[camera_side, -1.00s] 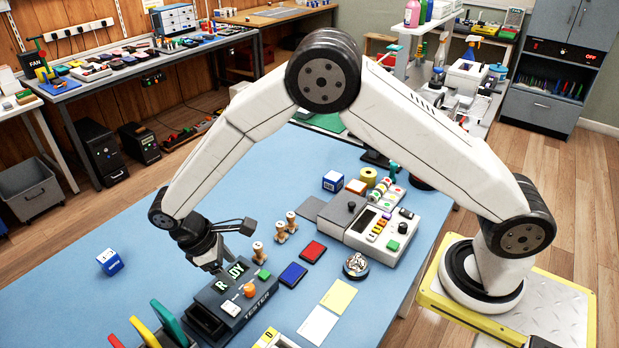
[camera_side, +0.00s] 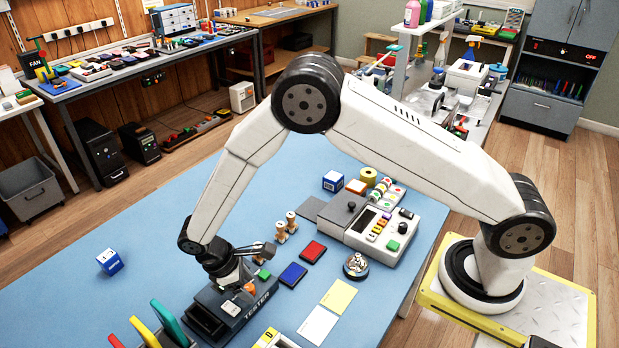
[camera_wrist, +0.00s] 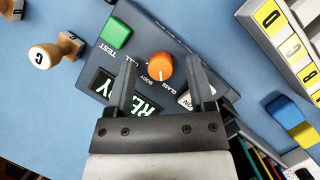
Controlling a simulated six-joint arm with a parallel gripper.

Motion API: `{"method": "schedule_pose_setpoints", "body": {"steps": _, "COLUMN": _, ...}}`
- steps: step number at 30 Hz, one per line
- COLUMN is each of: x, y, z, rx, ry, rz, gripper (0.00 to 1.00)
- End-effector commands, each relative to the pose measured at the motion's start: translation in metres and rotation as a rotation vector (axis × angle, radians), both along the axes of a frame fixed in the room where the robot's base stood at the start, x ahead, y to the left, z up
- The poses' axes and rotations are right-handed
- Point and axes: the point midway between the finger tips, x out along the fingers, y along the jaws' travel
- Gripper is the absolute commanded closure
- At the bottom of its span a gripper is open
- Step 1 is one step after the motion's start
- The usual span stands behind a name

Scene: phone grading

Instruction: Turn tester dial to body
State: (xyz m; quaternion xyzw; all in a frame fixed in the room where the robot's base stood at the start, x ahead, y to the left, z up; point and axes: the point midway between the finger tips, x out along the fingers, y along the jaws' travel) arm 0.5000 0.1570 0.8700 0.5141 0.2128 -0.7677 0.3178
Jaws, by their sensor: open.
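The tester (camera_side: 232,308) is a dark box on the blue table, low in the side view. It also shows in the wrist view (camera_wrist: 200,50), with its green TEST button (camera_wrist: 115,34) and lit display partly covered by my fingers. The orange dial (camera_wrist: 159,67) sits on top, with the words BODY and GLASS printed beside it. My gripper (camera_wrist: 162,85) is open, its two fingers either side of the dial in the picture. I cannot tell whether they touch it. In the side view my gripper (camera_side: 243,285) is low over the tester and partly hides the dial.
Wooden stamps (camera_side: 281,236) stand behind the tester. A blue pad (camera_side: 293,274) and a red pad (camera_side: 312,251) lie to its right. A rack with coloured dividers (camera_side: 168,325) stands close at the front left.

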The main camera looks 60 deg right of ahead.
Motion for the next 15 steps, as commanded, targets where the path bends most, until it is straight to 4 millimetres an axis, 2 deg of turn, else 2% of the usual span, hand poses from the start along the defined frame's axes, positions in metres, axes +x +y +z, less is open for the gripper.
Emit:
{"method": "schedule_pose_setpoints", "body": {"steps": 9, "x": -0.0008, "y": -0.0008, "z": -0.0026, "rx": 0.0, "ry": 0.0, "rz": 0.0, "gripper": 0.31}}
{"method": "schedule_pose_setpoints", "body": {"steps": 11, "x": -0.0009, "y": -0.0008, "z": -0.0026, "rx": 0.0, "ry": 0.0, "rz": 0.0, "gripper": 0.47}}
{"method": "schedule_pose_setpoints", "body": {"steps": 15, "x": -0.0009, "y": -0.0007, "z": -0.0026, "rx": 0.0, "ry": 0.0, "rz": 0.0, "gripper": 0.91}}
